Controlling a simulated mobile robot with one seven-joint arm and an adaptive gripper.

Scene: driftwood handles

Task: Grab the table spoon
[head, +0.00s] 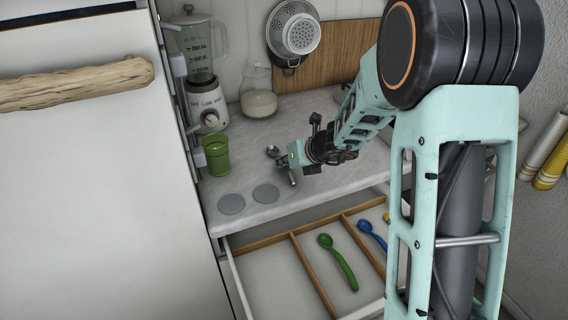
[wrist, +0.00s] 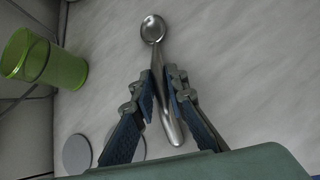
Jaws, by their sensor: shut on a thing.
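A silver metal spoon (wrist: 153,30) shows in the wrist view with its bowl toward the top and its handle running down between the fingers. My gripper (wrist: 163,90) is shut on the spoon's handle. In the head view the spoon (head: 273,152) is at the grey countertop, its bowl to the left of my gripper (head: 291,161). I cannot tell whether the spoon touches the counter or is just above it. Part of the handle is hidden by the fingers.
A green cup (head: 216,157), two grey discs (head: 265,193), a blender (head: 203,85) and a glass jar (head: 258,98) stand on the counter (head: 310,195). Below, an open drawer (head: 265,275) with wooden dividers holds a green spoon (head: 340,265) and a blue spoon (head: 370,232).

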